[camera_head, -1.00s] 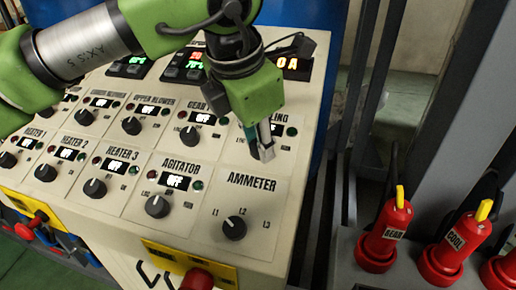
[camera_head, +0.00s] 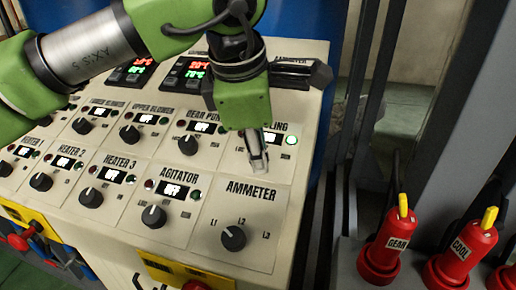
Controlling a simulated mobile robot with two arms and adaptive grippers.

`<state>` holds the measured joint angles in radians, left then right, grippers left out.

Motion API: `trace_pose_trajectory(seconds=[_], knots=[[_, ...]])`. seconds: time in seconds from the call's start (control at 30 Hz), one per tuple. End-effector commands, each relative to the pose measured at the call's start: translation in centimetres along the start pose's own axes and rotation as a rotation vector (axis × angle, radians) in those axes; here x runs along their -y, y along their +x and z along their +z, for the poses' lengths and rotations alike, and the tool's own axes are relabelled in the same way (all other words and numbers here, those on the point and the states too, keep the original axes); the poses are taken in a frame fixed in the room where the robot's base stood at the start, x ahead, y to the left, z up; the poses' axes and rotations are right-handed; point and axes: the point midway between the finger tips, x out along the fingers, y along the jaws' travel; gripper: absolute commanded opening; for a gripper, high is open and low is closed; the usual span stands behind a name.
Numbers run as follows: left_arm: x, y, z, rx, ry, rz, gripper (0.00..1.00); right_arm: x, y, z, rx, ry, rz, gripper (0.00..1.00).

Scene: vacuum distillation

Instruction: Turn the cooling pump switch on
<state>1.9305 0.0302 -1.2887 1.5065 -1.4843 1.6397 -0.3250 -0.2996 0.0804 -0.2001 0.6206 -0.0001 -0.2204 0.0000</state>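The control panel (camera_head: 205,215) is a cream sloped face with labelled knobs. The cooling section's label ends in "LING", and its display (camera_head: 272,138) is partly covered by my gripper. The green lamp (camera_head: 291,140) on the right of that display looks bright. My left gripper (camera_head: 258,166) comes down from above over the cooling section, with its fingertips at or close to the panel. The cooling knob is hidden behind the fingers, so I cannot tell whether they grip it. My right gripper is not in view.
The agitator knob (camera_head: 154,216) and ammeter knob (camera_head: 233,238) are near the fingers. Other knobs with OFF displays fill the left. Red GEAR (camera_head: 386,245) and COOL (camera_head: 462,255) units with yellow levers stand at the lower right. A red button (camera_head: 196,285) is at the bottom.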

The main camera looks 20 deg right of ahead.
Motion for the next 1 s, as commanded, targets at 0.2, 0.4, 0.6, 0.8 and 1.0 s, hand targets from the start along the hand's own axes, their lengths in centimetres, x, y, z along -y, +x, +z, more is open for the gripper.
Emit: trace_pose_trajectory(seconds=[0.2, 0.4, 0.6, 0.8, 1.0], knots=[[-0.1, -0.1, 0.1, 0.002, 0.004, 0.004, 0.02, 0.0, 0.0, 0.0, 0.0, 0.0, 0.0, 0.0], [-0.1, -0.1, 0.1, 0.002, 0.003, 0.004, 0.39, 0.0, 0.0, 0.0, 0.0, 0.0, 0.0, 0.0], [-0.1, -0.1, 0.0, 0.001, 0.002, 0.002, 0.41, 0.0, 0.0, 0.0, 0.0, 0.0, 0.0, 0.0], [-0.1, -0.3, 0.0, 0.0, 0.002, 0.002, 0.41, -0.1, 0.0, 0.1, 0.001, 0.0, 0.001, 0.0], [-0.1, -3.2, 0.0, 0.001, 0.0, 0.005, 0.41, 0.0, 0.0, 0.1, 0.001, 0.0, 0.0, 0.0]])
